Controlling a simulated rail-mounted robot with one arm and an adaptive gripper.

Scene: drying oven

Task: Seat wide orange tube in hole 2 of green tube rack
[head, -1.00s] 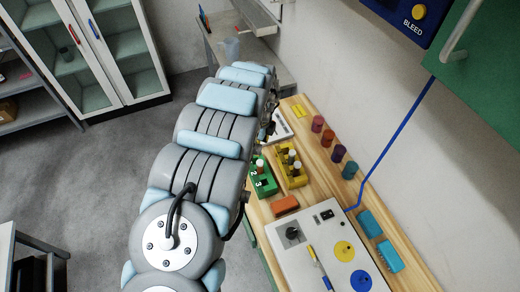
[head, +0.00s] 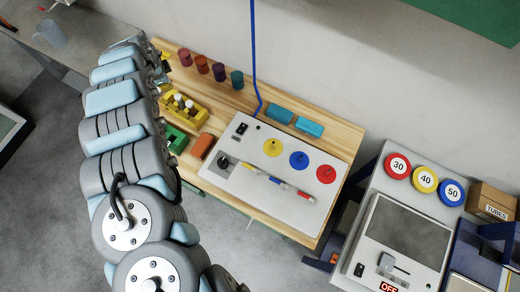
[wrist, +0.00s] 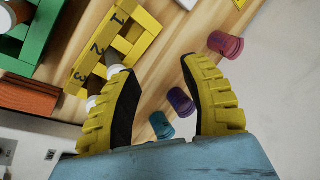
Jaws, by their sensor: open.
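The green tube rack (head: 176,139) stands at the left of the wooden bench, partly behind my arm. It also shows at the upper left of the wrist view (wrist: 36,38), cut by the frame edge. An orange-brown piece with a white part (wrist: 8,18) shows at that rack; I cannot tell if it is the wide orange tube or how it sits. My gripper (wrist: 157,68) is open, with nothing between its fingers. It points at the bench near the yellow rack (wrist: 82,68), right of the green rack. My arm hides the gripper in the head view.
The yellow rack (head: 170,113) holds white-capped tubes. An orange block (head: 202,146) lies beside the green rack. Several coloured cups, including a teal one (head: 237,79), line the back. A white control panel (head: 240,186) and teal blocks (head: 309,126) are to the right.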

